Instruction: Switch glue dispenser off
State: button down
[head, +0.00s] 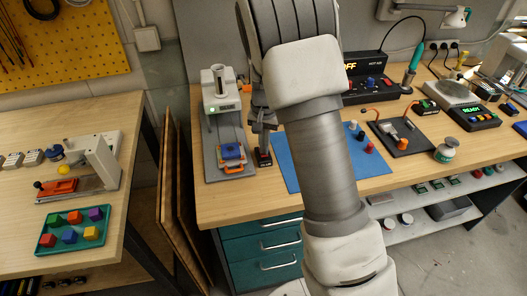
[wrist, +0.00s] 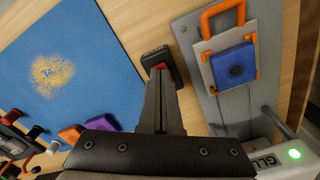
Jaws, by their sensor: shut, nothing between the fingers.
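The glue dispenser (head: 220,92) is a white unit with a grey column at the left of the bench. Its lettered front shows in the wrist view with a lit green light (wrist: 294,153). A small black switch box (head: 264,160) with a red part stands right of the dispenser's grey base; it also shows in the wrist view (wrist: 153,55). My gripper (head: 263,146) is shut and empty and points down at this box. In the wrist view the fingertips (wrist: 160,72) overlap the red part, partly hiding it; I cannot tell whether they touch.
A blue mat (head: 285,166) lies right of the switch box. A left table (head: 60,190) stands across a gap.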

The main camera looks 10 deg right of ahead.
jog(key=shift+f, duration=0.35)
jog(key=shift+r+p, duration=2.3)
jog(key=shift+r, duration=1.25)
jog(key=shift+r, duration=0.1)
jog(key=s+r+n+t+y, duration=0.1)
jog(key=s+r, duration=0.5)
jog(key=r, duration=0.2)
jog(key=s+r+n+t, duration=0.2)
jog(key=s+r, duration=0.3)
jog(key=r, duration=0.3)
jog(key=s+r+n+t+h, duration=0.1)
jog(key=s+r+n+t, duration=0.1)
jog(key=s, duration=1.4)
jog(key=shift+r+n+t, duration=0.3)
jog(key=shift+r+n, duration=0.2)
jog(key=shift+r, duration=0.6)
